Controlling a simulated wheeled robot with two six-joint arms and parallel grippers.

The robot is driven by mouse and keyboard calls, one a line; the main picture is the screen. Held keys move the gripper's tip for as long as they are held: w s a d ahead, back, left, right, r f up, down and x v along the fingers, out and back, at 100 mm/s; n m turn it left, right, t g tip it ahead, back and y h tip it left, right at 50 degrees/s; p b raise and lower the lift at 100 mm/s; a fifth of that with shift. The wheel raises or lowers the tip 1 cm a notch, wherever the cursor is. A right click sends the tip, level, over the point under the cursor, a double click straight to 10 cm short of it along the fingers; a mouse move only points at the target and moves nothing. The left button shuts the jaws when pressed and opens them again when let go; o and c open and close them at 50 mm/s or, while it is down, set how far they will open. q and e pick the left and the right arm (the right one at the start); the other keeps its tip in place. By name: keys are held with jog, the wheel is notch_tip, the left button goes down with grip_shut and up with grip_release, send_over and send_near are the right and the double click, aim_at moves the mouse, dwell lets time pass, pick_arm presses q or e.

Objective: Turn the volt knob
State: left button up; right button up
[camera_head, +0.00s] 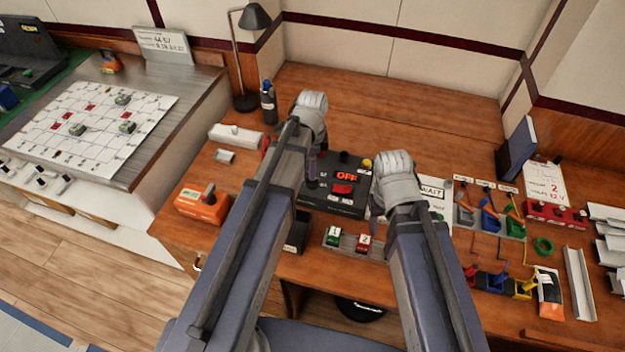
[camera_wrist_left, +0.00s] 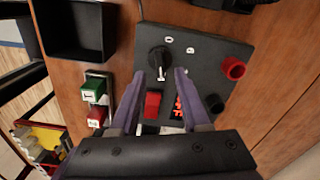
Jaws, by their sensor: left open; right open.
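The black panel (camera_head: 333,205) on the bench has a lit OFF display (camera_head: 347,177) and a red switch (camera_head: 342,188). In the left wrist view, a black knob (camera_wrist_left: 160,60) with a white pointer line sits on the panel (camera_wrist_left: 196,62), near small dial marks. My left gripper (camera_wrist_left: 160,73) is open, its fingertips either side of and just short of the knob; contact cannot be told. In the head view my left gripper (camera_head: 312,184) hangs over the panel's left part and hides the knob. My right wrist is right of the panel; its fingers are hidden.
A red socket (camera_wrist_left: 232,68) and a black socket (camera_wrist_left: 213,104) stand on the panel. Green and red buttons (camera_head: 348,240) are at the panel's near side. An orange box (camera_head: 203,205) stands left. Coloured connectors (camera_head: 488,217) stand right. The back bench is clear.

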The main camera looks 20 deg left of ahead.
pick_arm(q)
notch_tip(320, 180, down, 5)
jog(key=b, duration=0.3)
jog(key=shift+r+b, duration=0.2)
jog(key=shift+b, duration=0.1)
pick_arm(e)
notch_tip(320, 180, down, 5)
jog(key=shift+r, duration=0.2)
jog(key=shift+r, duration=0.1)
pick_arm(q)
grip_shut()
